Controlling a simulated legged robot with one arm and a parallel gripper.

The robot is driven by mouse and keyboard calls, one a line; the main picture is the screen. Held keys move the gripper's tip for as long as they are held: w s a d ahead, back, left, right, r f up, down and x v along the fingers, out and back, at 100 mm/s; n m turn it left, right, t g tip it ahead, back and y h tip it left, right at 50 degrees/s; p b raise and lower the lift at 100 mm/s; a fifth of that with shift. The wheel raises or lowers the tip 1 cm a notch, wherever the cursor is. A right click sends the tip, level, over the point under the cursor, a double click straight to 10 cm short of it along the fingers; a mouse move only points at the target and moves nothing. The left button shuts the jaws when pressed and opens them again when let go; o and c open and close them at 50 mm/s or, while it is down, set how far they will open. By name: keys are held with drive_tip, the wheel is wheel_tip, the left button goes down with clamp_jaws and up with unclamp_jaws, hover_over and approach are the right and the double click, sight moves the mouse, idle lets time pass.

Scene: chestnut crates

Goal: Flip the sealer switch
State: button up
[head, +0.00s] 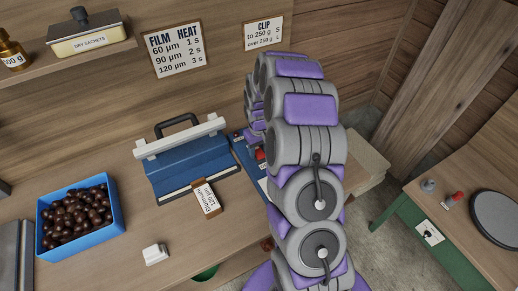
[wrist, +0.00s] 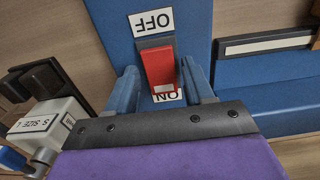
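The sealer (head: 190,165) is a blue machine with a white bar and black handle, on the bench in the head view. Its red switch (wrist: 159,68) sits on a blue panel in the wrist view, between an OFF label (wrist: 151,21) and an ON label (wrist: 167,96), both upside down. The switch also shows in the head view (head: 260,155), partly hidden by my arm. My gripper (wrist: 160,82) has its two blue-grey fingers apart, one on each side of the switch's lower end. I cannot tell whether they touch it or which way the rocker is tipped.
A blue crate (head: 112,231) of chestnuts stands left, with a small white object (head: 155,254) near it. A tag (head: 206,197) lies at the sealer's front. A white clip device (wrist: 45,130) shows left in the wrist view. A side bench (head: 460,235) stands right.

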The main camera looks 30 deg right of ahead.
drive_tip(key=c, duration=0.8)
drive_tip(key=shift+s+t, duration=0.35)
drive_tip(key=shift+t, duration=0.65)
drive_tip(key=o, duration=1)
drive_tip(key=shift+f, duration=0.1)
